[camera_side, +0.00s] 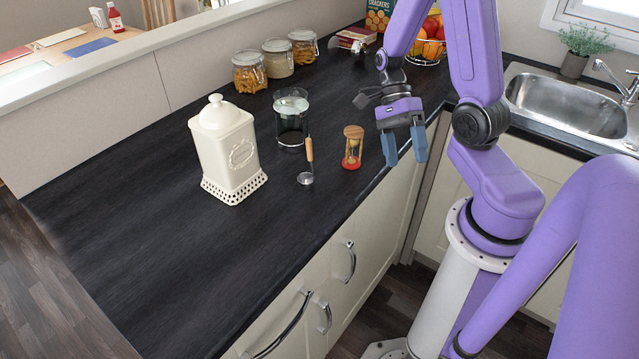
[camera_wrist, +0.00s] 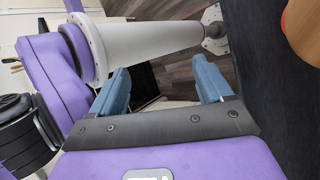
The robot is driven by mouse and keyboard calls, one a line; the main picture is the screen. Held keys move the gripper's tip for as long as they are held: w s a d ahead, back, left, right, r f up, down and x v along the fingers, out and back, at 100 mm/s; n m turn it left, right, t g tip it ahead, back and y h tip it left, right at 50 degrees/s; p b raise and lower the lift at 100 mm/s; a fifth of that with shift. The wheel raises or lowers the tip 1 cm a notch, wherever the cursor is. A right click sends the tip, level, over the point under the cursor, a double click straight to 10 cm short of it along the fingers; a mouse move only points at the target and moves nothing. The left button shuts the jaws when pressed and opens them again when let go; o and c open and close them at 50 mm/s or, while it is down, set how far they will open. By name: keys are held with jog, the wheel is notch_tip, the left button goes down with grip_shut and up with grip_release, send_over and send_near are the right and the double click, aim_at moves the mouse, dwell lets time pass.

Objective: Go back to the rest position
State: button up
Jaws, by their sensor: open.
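My gripper (camera_side: 405,152) is open, with its two blue fingers apart and nothing between them. A cream lidded canister (camera_side: 226,155) stands upright on the counter. A glass cylinder (camera_side: 291,117) with a dark base stands behind a small scoop with a wooden handle (camera_side: 309,150).
Glass jars with food (camera_side: 249,74) stand along the back wall. A fruit basket (camera_side: 430,42), a crackers box (camera_side: 379,15) and small red-and-white boxes (camera_side: 356,37) are at the far end. A sink (camera_side: 565,103) and a potted plant (camera_side: 585,45) are at right. The counter's near left is clear.

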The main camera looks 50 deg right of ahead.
jog(key=s+a+r+n+t+h, duration=0.2)
jog(key=a+n, duration=0.5)
jog(key=n, duration=1)
jog(key=s+a+r+n+t+h, duration=0.2)
jog(key=a+r+n, duration=0.4)
jog(key=n, duration=1.1)
jog(key=shift+s+a+t+h, duration=0.4)
jog(key=shift+s+a+t, duration=0.35)
jog(key=shift+t, duration=0.65)
jog(key=shift+s+d, duration=0.1)
jog(key=shift+d, duration=0.05)
